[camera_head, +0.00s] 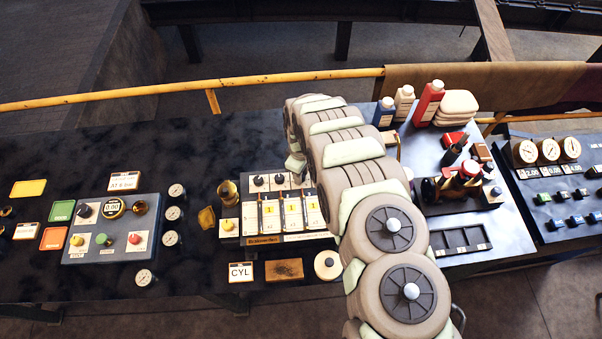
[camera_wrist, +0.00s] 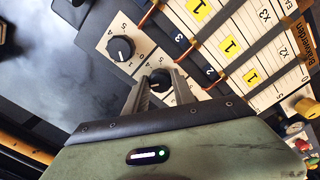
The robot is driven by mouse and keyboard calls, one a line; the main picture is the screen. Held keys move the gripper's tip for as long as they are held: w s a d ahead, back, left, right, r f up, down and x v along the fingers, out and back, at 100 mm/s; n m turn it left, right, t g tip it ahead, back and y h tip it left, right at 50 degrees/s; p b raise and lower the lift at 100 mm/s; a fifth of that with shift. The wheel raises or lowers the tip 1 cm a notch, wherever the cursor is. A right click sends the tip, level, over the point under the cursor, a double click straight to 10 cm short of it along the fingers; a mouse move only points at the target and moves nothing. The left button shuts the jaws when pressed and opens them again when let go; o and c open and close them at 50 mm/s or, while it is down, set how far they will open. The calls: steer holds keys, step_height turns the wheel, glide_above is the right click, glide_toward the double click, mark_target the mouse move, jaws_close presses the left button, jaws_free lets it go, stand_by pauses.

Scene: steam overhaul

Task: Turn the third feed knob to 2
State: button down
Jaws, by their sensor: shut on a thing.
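The feed knobs are black, on pale dials with numbers around them. In the wrist view my gripper (camera_wrist: 157,82) is closed around one feed knob (camera_wrist: 160,77), a finger on each side. A neighbouring knob (camera_wrist: 121,48) stands free to its upper left. Small plates marked 2 and 3 lie beside the dials. I cannot tell with certainty that the held knob is the third, and its pointer setting is not readable. In the head view two knobs of the feed panel (camera_head: 284,237) show free; my arm hides the right part of the panel and my gripper.
Yellow cards marked 1 (camera_wrist: 228,46) sit in the panel columns. A brass cup (camera_head: 228,194) stands left of the panel. A grey control box (camera_head: 90,252) is farther left, bottles (camera_head: 428,103) and a tool tray (camera_head: 470,240) to the right.

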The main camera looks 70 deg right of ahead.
steer(key=n, duration=0.3)
steer(key=shift+n, duration=2.1)
steer(key=c, duration=1.1)
jaws_free()
steer(key=shift+o, duration=0.2)
step_height(320, 180, up, 9)
steer(key=shift+w+f+b, duration=0.1)
steer(key=shift+b, duration=0.8)
steer(key=shift+d+r+p, duration=0.1)
steer(key=shift+r+p, duration=0.35)
steer(key=shift+r, duration=0.55)
